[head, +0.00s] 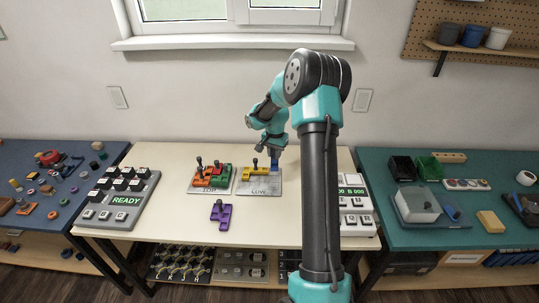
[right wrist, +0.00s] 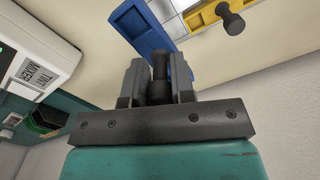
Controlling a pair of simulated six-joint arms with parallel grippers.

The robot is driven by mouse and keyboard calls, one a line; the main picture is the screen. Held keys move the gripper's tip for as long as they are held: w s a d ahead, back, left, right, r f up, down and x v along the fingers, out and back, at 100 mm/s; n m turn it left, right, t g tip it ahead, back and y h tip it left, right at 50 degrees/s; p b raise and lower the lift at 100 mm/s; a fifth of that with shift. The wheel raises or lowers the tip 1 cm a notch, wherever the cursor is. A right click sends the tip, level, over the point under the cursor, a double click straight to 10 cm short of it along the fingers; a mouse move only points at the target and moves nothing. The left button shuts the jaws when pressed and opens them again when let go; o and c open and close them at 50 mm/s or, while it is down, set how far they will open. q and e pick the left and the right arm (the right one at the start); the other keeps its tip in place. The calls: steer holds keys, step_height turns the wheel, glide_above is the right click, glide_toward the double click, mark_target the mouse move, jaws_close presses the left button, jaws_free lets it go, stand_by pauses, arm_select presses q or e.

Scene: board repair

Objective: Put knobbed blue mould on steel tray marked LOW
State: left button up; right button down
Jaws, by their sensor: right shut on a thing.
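My right gripper (head: 274,151) is shut on the dark knob of the blue mould (right wrist: 143,27), which is mostly hidden by the gripper in the head view. There the blue mould (head: 274,168) shows as a small patch over the back right part of the right-hand steel tray (head: 272,190). Whether it touches the tray I cannot tell. That tray's lettering is too small to read surely. It bears a yellow knobbed mould (head: 254,175), also in the right wrist view (right wrist: 205,15). My left gripper is out of view.
A second steel tray (head: 196,187) to the left bears orange, green and red knobbed pieces. A purple knobbed mould (head: 220,214) lies in front. A READY keypad (head: 119,199) stands left and another keypad (head: 356,207) right.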

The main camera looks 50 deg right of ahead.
steer(key=shift+f, duration=0.1)
steer(key=shift+f, duration=4.4)
steer(key=shift+f, duration=0.5)
steer(key=c, duration=0.9)
jaws_free()
steer(key=shift+r, duration=0.1)
step_height(320, 180, up, 17)
steer(key=shift+r, duration=0.15)
